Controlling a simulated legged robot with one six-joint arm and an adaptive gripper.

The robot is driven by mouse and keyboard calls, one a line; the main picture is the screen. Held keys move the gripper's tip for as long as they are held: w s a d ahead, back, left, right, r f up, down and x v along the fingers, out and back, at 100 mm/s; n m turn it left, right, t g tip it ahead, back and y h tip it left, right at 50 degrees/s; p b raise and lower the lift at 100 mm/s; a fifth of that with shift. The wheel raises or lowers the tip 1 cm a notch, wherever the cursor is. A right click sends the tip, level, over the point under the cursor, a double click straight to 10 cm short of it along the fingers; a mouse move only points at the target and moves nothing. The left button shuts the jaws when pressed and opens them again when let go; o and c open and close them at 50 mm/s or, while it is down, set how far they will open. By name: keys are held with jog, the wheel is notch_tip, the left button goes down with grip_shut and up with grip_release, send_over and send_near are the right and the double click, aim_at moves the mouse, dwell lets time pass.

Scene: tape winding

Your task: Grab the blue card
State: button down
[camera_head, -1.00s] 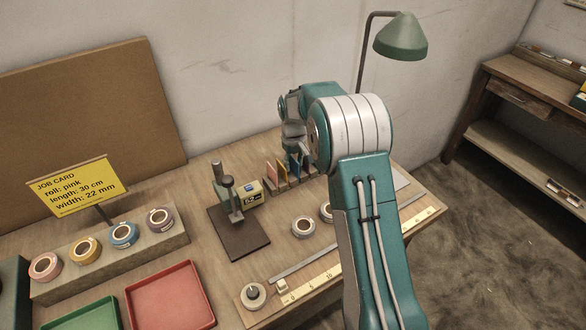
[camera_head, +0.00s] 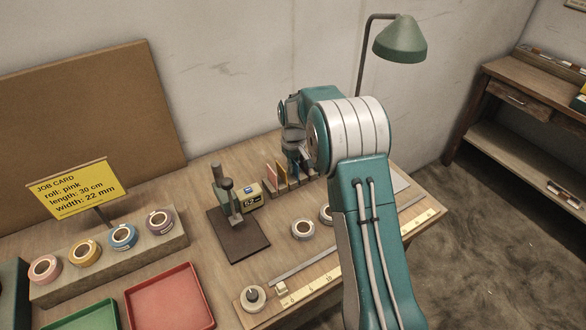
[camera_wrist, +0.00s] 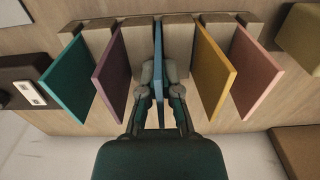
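The blue card (camera_wrist: 158,44) stands upright and edge-on in the middle slot of a wooden rack (camera_wrist: 178,38) in the wrist view. My gripper (camera_wrist: 158,76) has one finger on each side of the card, with the pads close against its faces. It looks shut on the card, which is still in its slot. In the head view my gripper (camera_head: 292,153) is over the rack at the back of the bench and hides most of the blue card.
Teal (camera_wrist: 77,75) and purple (camera_wrist: 112,70) cards stand left of the blue one. Yellow (camera_wrist: 211,72) and pink (camera_wrist: 251,76) cards stand right, close to my fingers. A small gauge stand (camera_head: 226,195) is left of the rack. Tape rolls (camera_head: 303,229) lie in front.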

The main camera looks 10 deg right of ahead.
aim_at(294, 161)
jog(key=r, duration=0.3)
jog(key=shift+s+r, duration=0.3)
jog(key=shift+s, duration=0.05)
jog(key=s+d+r, duration=0.1)
jog(key=s+r, duration=0.8)
jog(key=s, duration=0.4)
jog(key=shift+d, duration=0.4)
